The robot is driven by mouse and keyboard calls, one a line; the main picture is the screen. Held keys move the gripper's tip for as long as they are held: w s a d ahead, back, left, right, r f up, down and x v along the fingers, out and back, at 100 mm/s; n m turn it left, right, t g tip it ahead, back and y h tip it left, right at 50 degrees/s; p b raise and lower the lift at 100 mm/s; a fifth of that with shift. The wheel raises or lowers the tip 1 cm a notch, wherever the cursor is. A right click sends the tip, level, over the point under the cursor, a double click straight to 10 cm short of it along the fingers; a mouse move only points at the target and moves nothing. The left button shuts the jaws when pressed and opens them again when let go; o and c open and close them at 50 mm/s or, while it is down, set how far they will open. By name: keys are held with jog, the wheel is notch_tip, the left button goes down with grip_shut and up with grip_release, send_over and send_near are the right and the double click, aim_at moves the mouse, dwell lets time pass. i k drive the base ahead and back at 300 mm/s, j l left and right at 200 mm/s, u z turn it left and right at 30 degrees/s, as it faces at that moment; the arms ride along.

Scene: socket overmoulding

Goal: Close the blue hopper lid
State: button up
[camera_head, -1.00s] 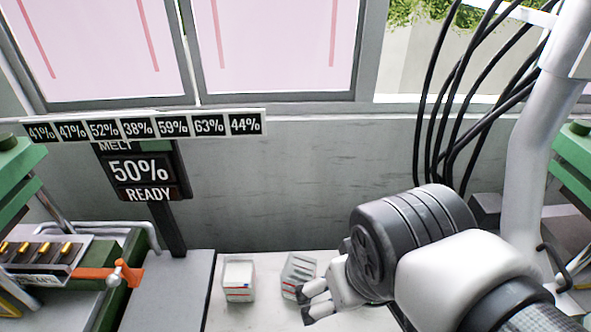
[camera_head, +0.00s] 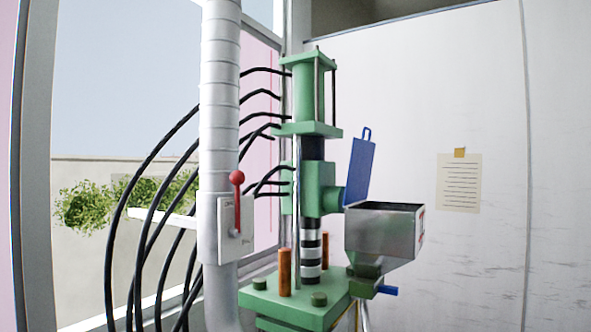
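The blue hopper lid (camera_head: 360,171) stands raised, nearly upright and tilted a little, at the back left edge of the hopper. It has a small loop handle (camera_head: 366,132) on its top edge. The metal hopper (camera_head: 380,235) is open at the top, and its inside looks dark. It sits on the right side of the green moulding machine (camera_head: 315,190). My gripper is out of the view now, so its state does not show.
A grey vertical duct (camera_head: 220,130) with a red-knobbed lever (camera_head: 237,200) stands left of the machine. Black hoses (camera_head: 150,190) loop from the machine to the lower left. A small blue handle (camera_head: 387,291) sticks out below the hopper. Right of the hopper is a bare wall with a note (camera_head: 459,183).

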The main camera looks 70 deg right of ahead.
aim_at(363, 151)
jog(key=z, duration=2.75)
jog(key=i+l+u, duration=0.4)
jog(key=i+l, duration=0.2)
jog(key=l, duration=0.15)
